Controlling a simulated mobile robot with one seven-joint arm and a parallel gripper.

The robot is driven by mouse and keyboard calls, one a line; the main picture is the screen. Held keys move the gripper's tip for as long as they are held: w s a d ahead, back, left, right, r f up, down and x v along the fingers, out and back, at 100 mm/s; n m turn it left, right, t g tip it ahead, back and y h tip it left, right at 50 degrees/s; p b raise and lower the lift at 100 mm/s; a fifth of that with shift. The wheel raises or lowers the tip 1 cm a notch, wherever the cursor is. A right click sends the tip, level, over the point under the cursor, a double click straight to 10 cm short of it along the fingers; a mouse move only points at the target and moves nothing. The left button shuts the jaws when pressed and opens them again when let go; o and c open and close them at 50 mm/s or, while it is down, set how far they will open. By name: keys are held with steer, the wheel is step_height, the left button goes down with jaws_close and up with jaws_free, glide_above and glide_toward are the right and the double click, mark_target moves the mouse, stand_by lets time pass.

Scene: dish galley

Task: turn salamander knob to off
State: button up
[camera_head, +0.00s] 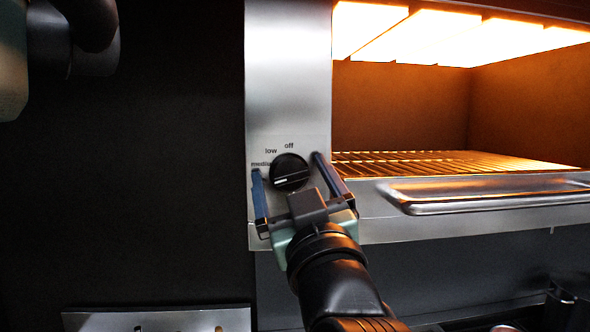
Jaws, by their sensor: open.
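The salamander (288,60) has a steel side panel left of its glowing orange cavity. Its black round knob (291,168) is on the lower part of this panel. The labels "off", "low" and a partly hidden "medium" curve around the knob's top and left. A pale mark on the knob lies near-horizontal; I cannot tell which setting it marks. My gripper (287,166) is open, with one blue finger left of the knob and one right of it. I cannot tell whether either finger touches the knob.
A wire rack (440,162) sits inside the lit cavity. A metal handle (480,202) projects along the front, right of my gripper. A steel plate (160,319) is at the lower left. Dark objects (568,305) stand at the lower right.

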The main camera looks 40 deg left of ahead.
steer(key=c, duration=1.3)
steer(key=shift+c, duration=0.2)
